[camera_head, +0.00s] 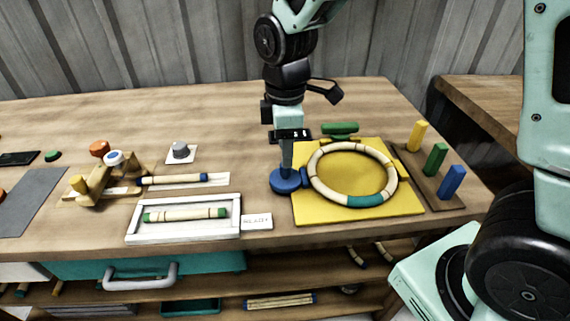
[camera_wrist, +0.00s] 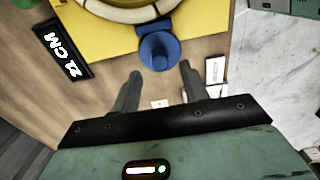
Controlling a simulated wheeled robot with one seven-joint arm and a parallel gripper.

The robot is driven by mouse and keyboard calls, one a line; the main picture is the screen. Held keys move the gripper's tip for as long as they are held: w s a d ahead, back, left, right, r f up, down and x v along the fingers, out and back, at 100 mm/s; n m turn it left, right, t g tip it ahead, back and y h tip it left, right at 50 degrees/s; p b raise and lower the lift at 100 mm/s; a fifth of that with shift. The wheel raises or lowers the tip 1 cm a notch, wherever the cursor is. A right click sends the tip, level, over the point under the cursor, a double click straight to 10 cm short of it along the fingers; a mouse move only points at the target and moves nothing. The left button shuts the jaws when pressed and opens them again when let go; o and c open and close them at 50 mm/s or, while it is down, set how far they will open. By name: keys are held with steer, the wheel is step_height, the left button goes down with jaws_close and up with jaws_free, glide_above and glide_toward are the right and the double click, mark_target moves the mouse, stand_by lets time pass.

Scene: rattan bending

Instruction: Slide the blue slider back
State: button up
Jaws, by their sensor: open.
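The blue slider (camera_head: 285,183) is a round blue knob at the left edge of the yellow board (camera_head: 318,214), beside the rattan ring (camera_head: 335,198). In the wrist view the blue slider (camera_wrist: 158,52) lies just ahead of my fingertips, with a blue piece reaching toward the ring. My gripper (camera_head: 286,167) points down over the knob in the head view, partly covering it. In the wrist view my gripper (camera_wrist: 160,70) is open, its two fingers apart with nothing between them. Whether a finger touches the knob I cannot tell.
A green slider (camera_head: 340,130) sits at the board's back edge. A rack with yellow, green and blue pegs (camera_head: 435,160) stands to the right. A white tray (camera_head: 183,233) with a rattan piece and a small label card (camera_head: 257,222) lie to the left.

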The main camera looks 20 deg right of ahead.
step_height(320, 180, down, 5)
stand_by(0.3)
